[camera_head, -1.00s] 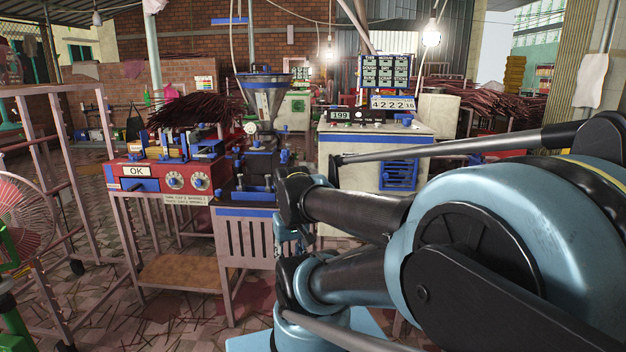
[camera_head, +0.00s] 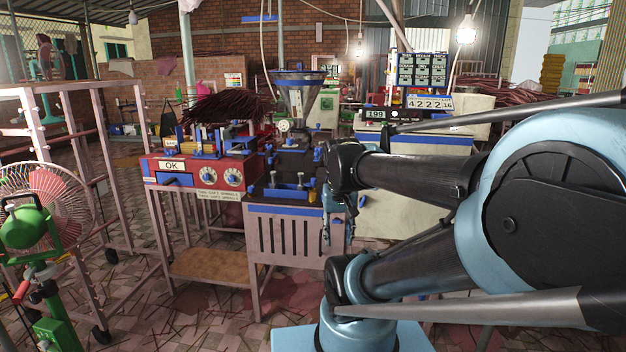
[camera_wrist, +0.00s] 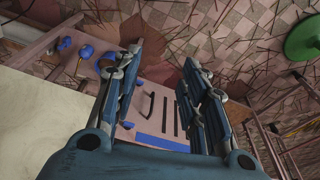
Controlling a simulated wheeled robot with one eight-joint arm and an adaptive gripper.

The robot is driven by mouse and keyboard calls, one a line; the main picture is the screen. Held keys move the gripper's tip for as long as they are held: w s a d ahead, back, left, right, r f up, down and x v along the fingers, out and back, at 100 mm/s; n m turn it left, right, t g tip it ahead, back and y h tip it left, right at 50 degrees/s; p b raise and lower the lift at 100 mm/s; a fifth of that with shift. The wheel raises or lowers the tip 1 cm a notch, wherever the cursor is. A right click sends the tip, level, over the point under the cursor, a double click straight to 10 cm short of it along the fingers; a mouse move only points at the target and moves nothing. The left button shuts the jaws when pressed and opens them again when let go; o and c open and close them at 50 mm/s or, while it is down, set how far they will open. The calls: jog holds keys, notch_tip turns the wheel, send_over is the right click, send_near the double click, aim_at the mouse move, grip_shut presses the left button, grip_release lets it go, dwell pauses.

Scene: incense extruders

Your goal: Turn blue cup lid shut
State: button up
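The extruder machine (camera_head: 292,165) stands in the middle of the head view, with a funnel hopper (camera_head: 298,92) on top and several blue parts on it. I cannot tell which blue part is the cup lid. My gripper (camera_head: 337,225) hangs down in front of the right side of the extruder's slotted stand (camera_head: 285,237). In the wrist view my gripper (camera_wrist: 162,78) has its fingers apart with nothing between them. Beyond the fingers are the slotted panel (camera_wrist: 158,108) and a blue strip (camera_wrist: 160,143). Several blue knobs (camera_wrist: 65,45) lie left of the fingers.
A red machine (camera_head: 200,172) with an OK sign and incense sticks stands left of the extruder. A pale cabinet (camera_head: 400,205) is behind my arm. A green fan (camera_head: 35,225) and metal racks (camera_head: 125,170) are at the left. Tiled floor (camera_head: 190,315) is open in front.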

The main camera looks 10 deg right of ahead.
jog(key=w+r+m+h, duration=0.1)
jog(key=w+r+m, duration=0.1)
jog(key=w+r, duration=0.55)
notch_tip(320, 180, up, 10)
jog(key=m+h, duration=0.3)
jog(key=m, duration=0.6)
send_over(313, 179)
jog(key=s+a, duration=0.2)
jog(key=a, duration=0.4)
jog(key=shift+y, duration=0.3)
jog(key=x, duration=1.6)
jog(key=shift+s+d+f, duration=0.2)
jog(key=shift+d+f, duration=0.1)
jog(key=shift+d, duration=0.1)
grip_shut()
